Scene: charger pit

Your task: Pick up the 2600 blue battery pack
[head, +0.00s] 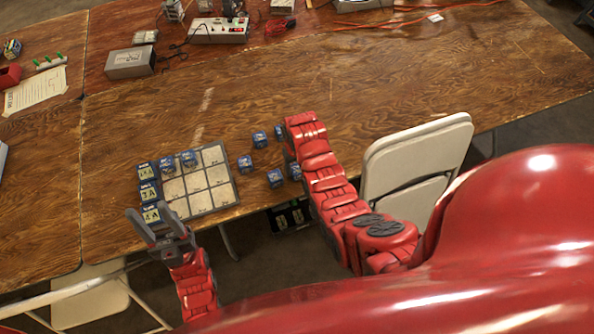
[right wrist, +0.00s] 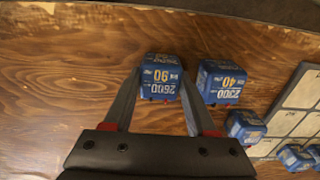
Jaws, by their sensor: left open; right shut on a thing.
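The 2600 blue battery pack (right wrist: 161,78), marked 90, stands between the two fingers of my right gripper (right wrist: 160,88) in the right wrist view. The fingers are shut on its sides. In the head view the pack (head: 295,172) shows near the table's front edge, partly hidden by my right arm, and that gripper's fingertips are hidden. A blue 2300 pack (right wrist: 222,82), marked 40, stands close beside the right-hand finger. My left gripper (head: 150,218) is open and empty at the table's front edge, by the label blocks.
Other blue packs (head: 245,162) stand near a grey gridded tray (head: 205,187), which holds two packs in its far row. Blue label blocks (head: 149,192) line the tray's left side. A folding chair (head: 415,155) is at the right. The table's middle is clear; electronics (head: 218,30) stand behind.

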